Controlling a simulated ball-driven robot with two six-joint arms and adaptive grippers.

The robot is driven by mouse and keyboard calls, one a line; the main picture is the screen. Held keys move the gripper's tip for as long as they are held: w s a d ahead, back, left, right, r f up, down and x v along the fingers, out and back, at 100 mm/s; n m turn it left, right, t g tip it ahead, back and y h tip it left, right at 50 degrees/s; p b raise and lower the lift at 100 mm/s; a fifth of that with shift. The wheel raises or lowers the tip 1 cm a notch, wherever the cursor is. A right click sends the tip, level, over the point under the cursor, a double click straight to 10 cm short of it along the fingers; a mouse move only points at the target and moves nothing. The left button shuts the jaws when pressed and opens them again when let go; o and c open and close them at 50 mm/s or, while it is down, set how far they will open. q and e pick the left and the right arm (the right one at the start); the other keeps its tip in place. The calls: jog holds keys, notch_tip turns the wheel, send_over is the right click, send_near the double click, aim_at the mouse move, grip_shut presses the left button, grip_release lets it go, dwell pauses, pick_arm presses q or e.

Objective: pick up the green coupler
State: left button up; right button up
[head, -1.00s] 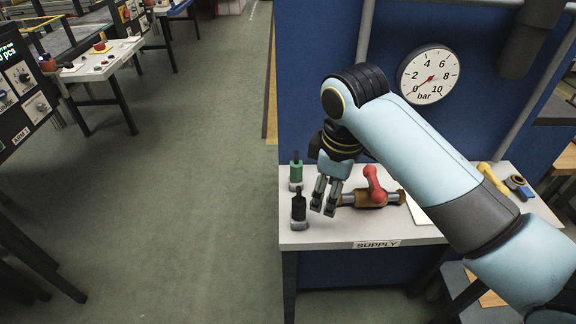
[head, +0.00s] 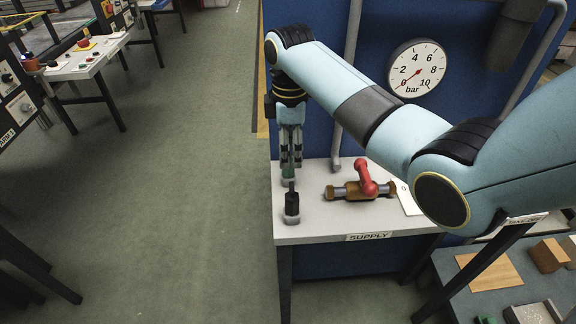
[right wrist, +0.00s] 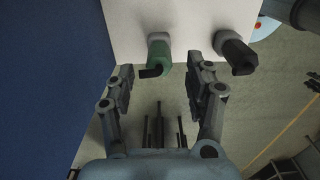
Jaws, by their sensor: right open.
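The green coupler (head: 288,173) stands near the far left corner of the supply table (head: 318,222), mostly hidden behind my right fingers in the head view. It also shows in the right wrist view (right wrist: 163,56), with a pale base and a dark tip. My right gripper (head: 291,163) points down over it. In the right wrist view, the open fingers (right wrist: 162,78) are either side of the coupler's line, and its dark tip is at the mouth of the gap. I cannot tell whether they touch. My left gripper is not in view.
A black coupler (head: 292,203) stands close in front of the green one; it is just right of the fingers in the right wrist view (right wrist: 238,54). A brass valve with a red handle (head: 364,186) lies to the right. A blue panel (head: 326,100) rises behind the table.

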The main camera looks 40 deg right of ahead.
aim_at(288, 170)
notch_tip(288, 170, down, 4)
jog(key=shift+w+f, duration=0.1)
grip_shut()
dwell(0.4)
